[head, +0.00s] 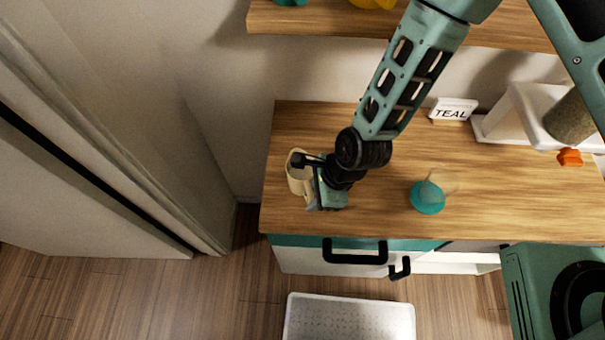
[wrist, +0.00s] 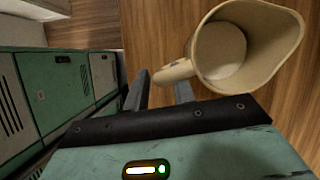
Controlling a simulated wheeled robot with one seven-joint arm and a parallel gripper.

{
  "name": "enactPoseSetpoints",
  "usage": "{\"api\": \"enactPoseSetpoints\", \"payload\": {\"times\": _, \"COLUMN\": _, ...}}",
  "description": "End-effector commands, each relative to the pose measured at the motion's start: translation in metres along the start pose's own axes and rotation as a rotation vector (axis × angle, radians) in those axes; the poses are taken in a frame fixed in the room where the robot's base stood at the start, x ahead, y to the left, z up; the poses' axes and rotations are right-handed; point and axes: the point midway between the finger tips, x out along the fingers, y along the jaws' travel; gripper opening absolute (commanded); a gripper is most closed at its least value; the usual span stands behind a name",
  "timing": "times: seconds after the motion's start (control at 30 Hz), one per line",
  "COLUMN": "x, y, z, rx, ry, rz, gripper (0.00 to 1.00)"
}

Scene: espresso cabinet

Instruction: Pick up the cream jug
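The cream jug (head: 297,181) stands on the left end of the wooden counter, partly hidden by my gripper (head: 308,180) in the head view. In the wrist view the jug (wrist: 262,32) is at the upper right, its open mouth towards the camera and its inside empty. Its handle (wrist: 174,71) points left and down to the fingertips. My gripper (wrist: 163,86) also shows there, its two dark fingers apart with a gap between them. The handle end is at that gap; I cannot tell whether either finger touches it.
A teal round object (head: 427,198) stands on the counter to the right. A TEAL sign (head: 453,109) and a white machine (head: 535,110) are at the back. A wooden shelf (head: 320,22) overhangs the wall. The counter (head: 385,205) is clear between jug and teal object.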

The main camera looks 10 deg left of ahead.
Motion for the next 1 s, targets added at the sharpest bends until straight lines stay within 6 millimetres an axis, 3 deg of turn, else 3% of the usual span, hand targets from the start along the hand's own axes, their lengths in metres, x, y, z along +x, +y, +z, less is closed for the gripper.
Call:
{"api": "enactPoseSetpoints", "payload": {"times": 0.2, "x": 0.015, "y": 0.000, "z": 0.000, "rx": 0.000, "ry": 0.000, "rz": 0.001, "gripper": 0.25}}
{"api": "enactPoseSetpoints", "payload": {"times": 0.43, "x": 0.016, "y": 0.000, "z": 0.000, "rx": 0.000, "ry": 0.000, "rz": 0.000, "gripper": 0.25}}
{"api": "enactPoseSetpoints", "payload": {"times": 0.53, "x": 0.016, "y": 0.000, "z": 0.000, "rx": -0.001, "ry": 0.000, "rz": 0.000, "gripper": 0.00}}
{"api": "enactPoseSetpoints", "payload": {"times": 1.0, "x": 0.013, "y": -0.001, "z": 0.001, "rx": -0.001, "ry": -0.001, "rz": -0.001, "gripper": 0.00}}
